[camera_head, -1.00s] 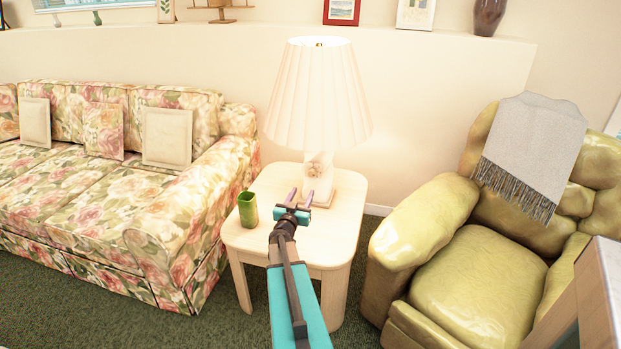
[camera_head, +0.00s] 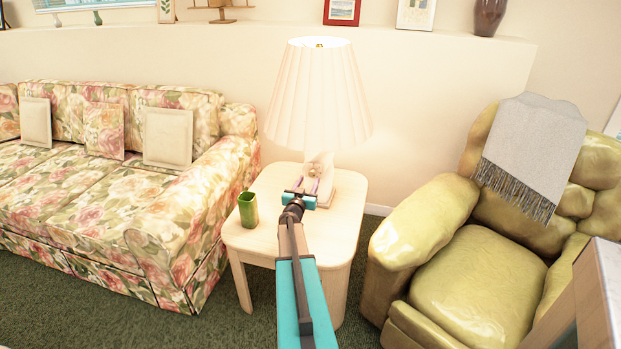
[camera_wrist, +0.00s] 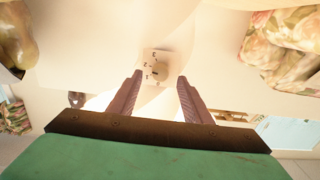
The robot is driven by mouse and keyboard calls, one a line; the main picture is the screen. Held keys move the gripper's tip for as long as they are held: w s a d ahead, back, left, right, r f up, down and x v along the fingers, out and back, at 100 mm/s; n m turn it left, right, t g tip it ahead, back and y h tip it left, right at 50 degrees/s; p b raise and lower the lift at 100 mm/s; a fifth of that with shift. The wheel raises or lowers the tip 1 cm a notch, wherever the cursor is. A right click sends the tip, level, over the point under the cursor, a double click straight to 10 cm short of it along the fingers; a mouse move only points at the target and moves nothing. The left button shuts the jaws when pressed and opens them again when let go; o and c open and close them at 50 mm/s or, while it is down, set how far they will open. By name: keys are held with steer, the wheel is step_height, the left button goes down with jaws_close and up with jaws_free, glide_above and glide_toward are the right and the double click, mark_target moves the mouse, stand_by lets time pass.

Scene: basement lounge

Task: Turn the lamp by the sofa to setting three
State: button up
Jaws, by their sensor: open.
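The table lamp (camera_head: 318,98) has a pleated cream shade and a pale base, and stands on the side table beside the sofa. Its shade looks bright. In the wrist view a small square plate (camera_wrist: 154,55) with dark marks sits on the lamp base, with a pale round knob (camera_wrist: 161,71) on it. Contact cannot be told.
A green cup (camera_head: 248,210) stands on the left of the side table (camera_head: 262,238). The floral sofa (camera_head: 150,215) is to the left. A yellow-green armchair (camera_head: 480,275) with a grey throw (camera_head: 533,150) is to the right. The tabletop right of my gripper is clear.

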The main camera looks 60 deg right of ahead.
mark_target(312, 175)
steer(key=shift+x, duration=2.15)
steer(key=shift+c, duration=0.3)
